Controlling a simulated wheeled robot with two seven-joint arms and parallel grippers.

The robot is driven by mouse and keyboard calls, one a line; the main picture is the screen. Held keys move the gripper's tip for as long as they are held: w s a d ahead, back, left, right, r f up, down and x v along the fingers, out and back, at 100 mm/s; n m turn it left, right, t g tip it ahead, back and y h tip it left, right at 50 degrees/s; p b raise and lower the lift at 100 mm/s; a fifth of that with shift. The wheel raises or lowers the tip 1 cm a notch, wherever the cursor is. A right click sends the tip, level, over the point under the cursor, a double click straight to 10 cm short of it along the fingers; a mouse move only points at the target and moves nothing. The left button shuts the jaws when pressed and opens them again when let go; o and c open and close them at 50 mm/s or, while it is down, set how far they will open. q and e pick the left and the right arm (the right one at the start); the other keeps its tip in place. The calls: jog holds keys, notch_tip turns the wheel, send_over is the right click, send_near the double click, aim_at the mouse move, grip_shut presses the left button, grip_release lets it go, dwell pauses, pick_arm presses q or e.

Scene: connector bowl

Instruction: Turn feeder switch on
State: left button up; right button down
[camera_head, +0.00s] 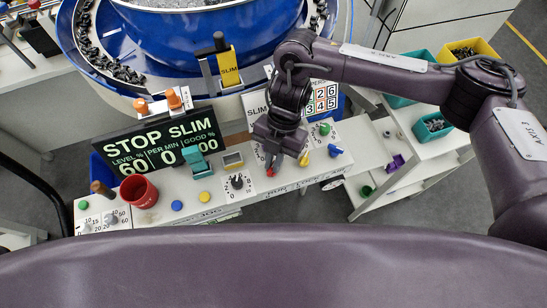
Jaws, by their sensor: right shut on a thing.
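My right gripper (274,162) reaches down from the right arm to the white control panel (290,178), and its fingers are shut on a small red switch (270,172). The gripper hides most of the switch, so its lever position cannot be told. Which control is the feeder switch cannot be read for certain. A yellow knob (304,159), a green knob (325,129) and a blue knob (335,151) are to the right of the gripper. My left gripper is not in view.
A black dial (236,182) and a red cup (139,191) are to the left on the panel. A display (158,147) reads "STOP SLIM". The blue feeder bowl (190,40) is behind. Bins (433,126) stand at the right.

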jog(key=m+p, duration=0.1)
jog(key=m+y, duration=0.1)
jog(key=shift+s+d+r+m+t+p, duration=0.1)
jog(key=shift+r+m+t+p, duration=0.05)
jog(key=shift+m+t+p, duration=0.2)
jog(key=m+p, duration=0.2)
jog(key=m+t+y+p, duration=0.1)
jog(key=m+p, duration=0.1)
jog(key=m, duration=0.1)
jog(key=shift+s+d+r+m+t, duration=0.1)
jog(key=shift+s+d+m+t, duration=0.05)
jog(key=shift+s+m+t, duration=0.1)
jog(key=m+t+p, duration=0.1)
jog(key=m+p, duration=0.1)
jog(key=m+t+p, duration=0.1)
jog(key=m+p, duration=0.2)
jog(key=shift+s+y, duration=0.15)
jog(key=shift+y, duration=0.15)
jog(key=m+t+p, duration=0.1)
jog(key=m+p, duration=0.1)
jog(key=m, duration=0.1)
jog(key=shift+s+p, duration=0.1)
jog(key=shift+p, duration=0.2)
jog(key=shift+m+t+p, duration=0.35)
jog(key=shift+m+t, duration=0.05)
jog(key=shift+m, duration=0.4)
jog(key=shift+f, duration=0.2)
jog(key=c, duration=1.5)
grip_release()
